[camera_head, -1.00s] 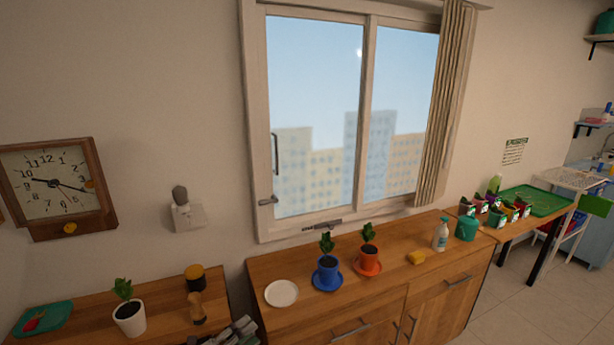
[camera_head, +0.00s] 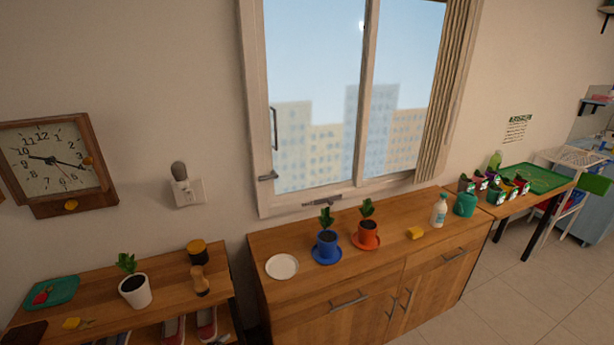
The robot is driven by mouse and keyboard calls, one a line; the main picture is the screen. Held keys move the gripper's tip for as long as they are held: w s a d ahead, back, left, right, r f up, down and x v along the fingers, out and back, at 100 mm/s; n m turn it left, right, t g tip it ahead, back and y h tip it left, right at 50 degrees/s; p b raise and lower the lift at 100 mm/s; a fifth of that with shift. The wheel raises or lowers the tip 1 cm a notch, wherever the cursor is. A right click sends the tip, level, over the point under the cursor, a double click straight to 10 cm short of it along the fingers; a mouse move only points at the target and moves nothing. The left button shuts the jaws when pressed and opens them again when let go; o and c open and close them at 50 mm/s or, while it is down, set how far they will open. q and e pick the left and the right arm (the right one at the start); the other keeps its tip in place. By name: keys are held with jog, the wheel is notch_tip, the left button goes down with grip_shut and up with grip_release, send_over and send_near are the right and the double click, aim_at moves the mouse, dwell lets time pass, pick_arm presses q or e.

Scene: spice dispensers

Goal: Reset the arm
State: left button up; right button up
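Neither of my grippers shows in the head view, and no part of my arms can be made out. The view takes in a wooden cabinet (camera_head: 330,283) under a window. No spice dispensers can be made out.
A table with a green tray (camera_head: 536,178) and several small pots stands at the right. Tiled floor (camera_head: 500,290) is clear at lower right.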

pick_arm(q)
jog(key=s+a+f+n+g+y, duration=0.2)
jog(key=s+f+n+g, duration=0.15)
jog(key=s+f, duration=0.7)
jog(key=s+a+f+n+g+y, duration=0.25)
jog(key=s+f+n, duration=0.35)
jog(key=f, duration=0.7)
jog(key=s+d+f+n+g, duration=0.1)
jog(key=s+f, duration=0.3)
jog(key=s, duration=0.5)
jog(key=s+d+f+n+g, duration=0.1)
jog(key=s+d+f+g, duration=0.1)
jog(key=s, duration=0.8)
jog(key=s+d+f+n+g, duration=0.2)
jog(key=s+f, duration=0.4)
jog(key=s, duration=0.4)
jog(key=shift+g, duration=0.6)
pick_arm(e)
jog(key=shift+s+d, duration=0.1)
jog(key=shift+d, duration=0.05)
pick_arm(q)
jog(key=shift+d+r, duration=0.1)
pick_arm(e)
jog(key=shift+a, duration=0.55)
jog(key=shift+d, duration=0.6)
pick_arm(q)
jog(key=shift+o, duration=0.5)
